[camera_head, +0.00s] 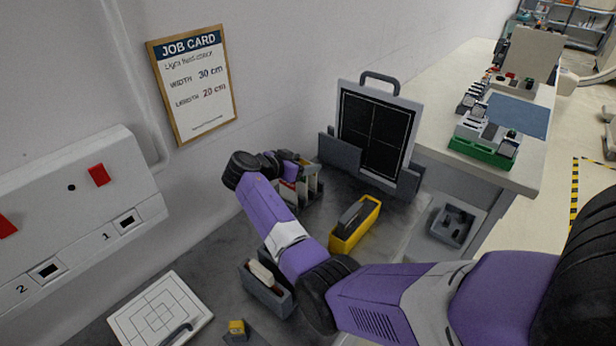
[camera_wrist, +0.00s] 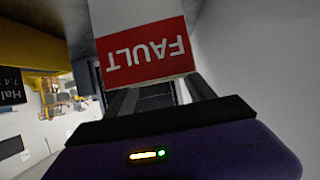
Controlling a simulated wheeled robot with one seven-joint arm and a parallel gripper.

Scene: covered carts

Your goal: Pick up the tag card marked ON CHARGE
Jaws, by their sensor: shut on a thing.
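My gripper (camera_wrist: 160,92) is shut on a white tag card with a red band (camera_wrist: 145,55). The card reads FAULT in white letters, upside down in the wrist view. No card marked ON CHARGE can be read in either view. In the head view my arm reaches to the back wall, with its end over a small grey rack (camera_head: 312,185). The rack holds upright cards with white, red and green parts, partly hidden by my arm. Whether the held card is clear of the rack I cannot tell.
A yellow tote (camera_head: 352,236) stands right of my arm, and a grey holder (camera_head: 268,291) close below it. A dark panel with a handle (camera_head: 376,128) stands behind. A white grid board (camera_head: 160,310) lies front left. The job card (camera_head: 193,84) is on the wall.

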